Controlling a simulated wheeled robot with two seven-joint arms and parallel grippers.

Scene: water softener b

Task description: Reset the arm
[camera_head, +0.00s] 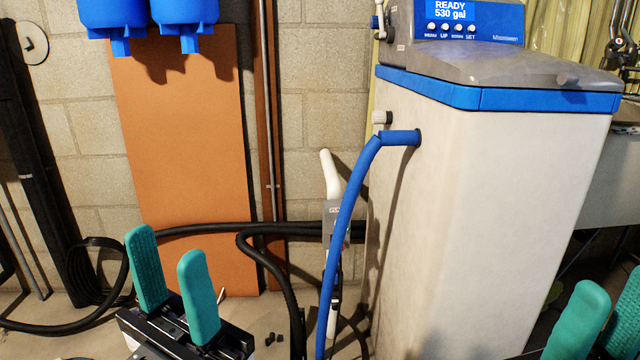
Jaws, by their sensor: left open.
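My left gripper (172,284) is at the lower left of the head view. Its two teal fingers stand apart and point up, with nothing between them. My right gripper (606,325) is at the lower right corner, cut off by the frame edge. One teal finger shows whole and part of another shows at the edge, with a gap between them. Neither gripper touches anything that I can see. The water softener (500,200) stands at the right, a cream cabinet with a blue band and a grey lid.
A blue hose (346,215) runs from the softener's side down to the floor. A black hose (258,231) crosses behind my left gripper. A white pipe (330,175) stands near the softener. An orange board (180,150) leans on the block wall, below blue filter housings (150,18).

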